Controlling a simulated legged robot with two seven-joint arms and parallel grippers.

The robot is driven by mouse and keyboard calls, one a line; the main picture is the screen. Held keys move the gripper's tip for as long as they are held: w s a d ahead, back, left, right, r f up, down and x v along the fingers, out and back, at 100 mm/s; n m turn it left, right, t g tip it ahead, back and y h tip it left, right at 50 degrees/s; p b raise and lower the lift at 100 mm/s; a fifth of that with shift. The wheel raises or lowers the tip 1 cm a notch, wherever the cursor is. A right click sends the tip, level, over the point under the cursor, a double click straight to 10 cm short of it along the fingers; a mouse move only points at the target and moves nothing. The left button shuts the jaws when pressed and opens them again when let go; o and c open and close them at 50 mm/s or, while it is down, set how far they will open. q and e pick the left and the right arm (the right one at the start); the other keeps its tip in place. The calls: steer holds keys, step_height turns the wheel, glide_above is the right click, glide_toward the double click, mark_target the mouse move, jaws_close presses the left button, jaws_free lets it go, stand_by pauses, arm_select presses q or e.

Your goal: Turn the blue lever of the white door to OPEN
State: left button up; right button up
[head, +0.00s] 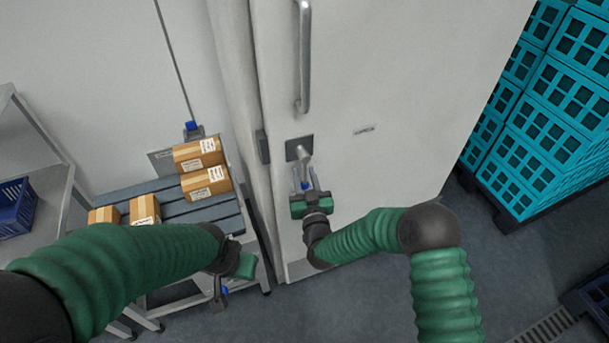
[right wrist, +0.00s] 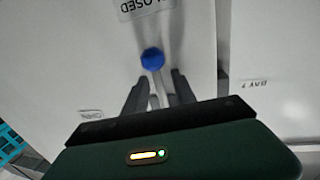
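The white door (head: 410,60) stands in the middle of the head view. Its lever hangs down from a dark square plate (head: 299,148); the blue end (head: 305,185) also shows as a blue knob in the right wrist view (right wrist: 152,59). The knob points toward a CLOSED label (right wrist: 146,6), upside down there. Another small label (head: 365,129) is right of the plate. My right gripper (head: 307,190) is at the lever; in the right wrist view its fingers (right wrist: 158,84) stand apart, one each side of the grey stem. My left gripper (head: 221,292) hangs low, away from the door; its fingers are unclear.
A slatted table (head: 205,212) with several cardboard boxes (head: 207,183) stands left of the door. A vertical metal handle (head: 304,55) is above the lever. Stacked turquoise crates (head: 545,140) stand at the right. Floor (head: 365,300) is clear before the door.

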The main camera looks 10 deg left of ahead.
jaws_close()
stand_by(1.4)
